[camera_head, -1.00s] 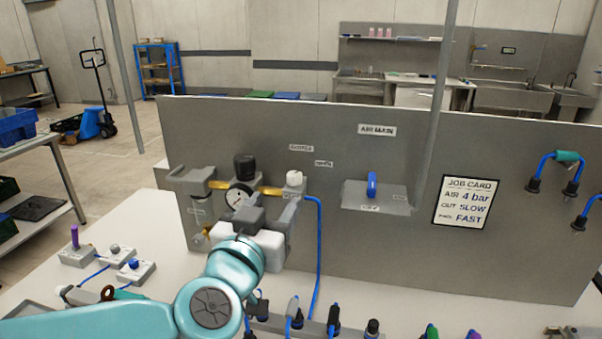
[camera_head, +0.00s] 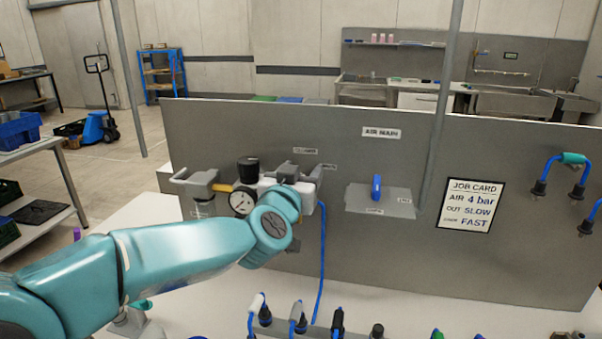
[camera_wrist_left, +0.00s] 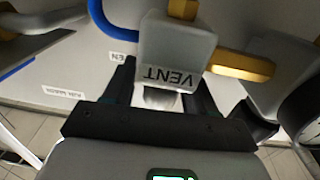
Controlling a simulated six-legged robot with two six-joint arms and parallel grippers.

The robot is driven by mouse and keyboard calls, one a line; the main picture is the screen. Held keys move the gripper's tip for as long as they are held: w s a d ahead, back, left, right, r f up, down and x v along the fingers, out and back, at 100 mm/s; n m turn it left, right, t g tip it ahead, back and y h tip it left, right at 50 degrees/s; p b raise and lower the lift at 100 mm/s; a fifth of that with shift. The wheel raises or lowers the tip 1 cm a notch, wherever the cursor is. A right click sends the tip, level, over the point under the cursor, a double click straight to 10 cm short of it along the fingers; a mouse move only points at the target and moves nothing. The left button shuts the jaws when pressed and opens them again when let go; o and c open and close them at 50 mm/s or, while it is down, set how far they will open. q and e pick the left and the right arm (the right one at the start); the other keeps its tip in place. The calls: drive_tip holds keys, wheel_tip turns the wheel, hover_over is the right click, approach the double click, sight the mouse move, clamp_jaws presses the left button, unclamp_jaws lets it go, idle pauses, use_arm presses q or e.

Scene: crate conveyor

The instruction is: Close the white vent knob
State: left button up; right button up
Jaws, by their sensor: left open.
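The white vent knob (camera_wrist_left: 160,98) shows in the left wrist view, just under a grey block (camera_wrist_left: 175,52) marked VENT. My left gripper (camera_wrist_left: 163,92) is open, with one dark finger on each side of the knob. I cannot tell whether the fingers touch it. In the head view my left gripper (camera_head: 301,171) is up at the air fittings on the grey panel, right of the black regulator knob (camera_head: 248,169). There my gripper and arm hide the vent knob. My right gripper is not in view.
A round gauge (camera_head: 242,202) sits just left of my left gripper. A blue hose (camera_head: 322,255) hangs below the fittings. A blue lever (camera_head: 376,187) is on the panel to the right, near a job card (camera_head: 469,205). Several hose connectors stand along the front of the bench.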

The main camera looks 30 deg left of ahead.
use_arm(q)
drive_tip(key=c, duration=0.9)
drive_tip(key=n+y+p, duration=0.1)
drive_tip(key=p, duration=0.1)
drive_tip(key=n+g+y+p, duration=0.1)
drive_tip(key=y+p, duration=0.2)
drive_tip(key=shift+a+r+n+p, duration=0.15)
drive_tip(key=shift+r+n+p, duration=0.15)
drive_tip(key=shift+n, duration=0.1)
drive_tip(key=shift+c, duration=0.2)
drive_tip(key=n+g+y+p, duration=0.1)
drive_tip(key=y, duration=0.1)
drive_tip(key=shift+s+a+f+n+g+y+p, duration=0.1)
drive_tip(key=shift+a+n+g+y+p, duration=0.05)
drive_tip(key=shift+n+g+y+p, duration=0.2)
drive_tip(key=shift+s+a+f+n+g+y+p, duration=0.15)
drive_tip(key=shift+n+g+y+p, duration=0.3)
drive_tip(key=shift+n+g+y, duration=0.3)
drive_tip(key=o, duration=0.7)
drive_tip(key=shift+o, duration=1.2)
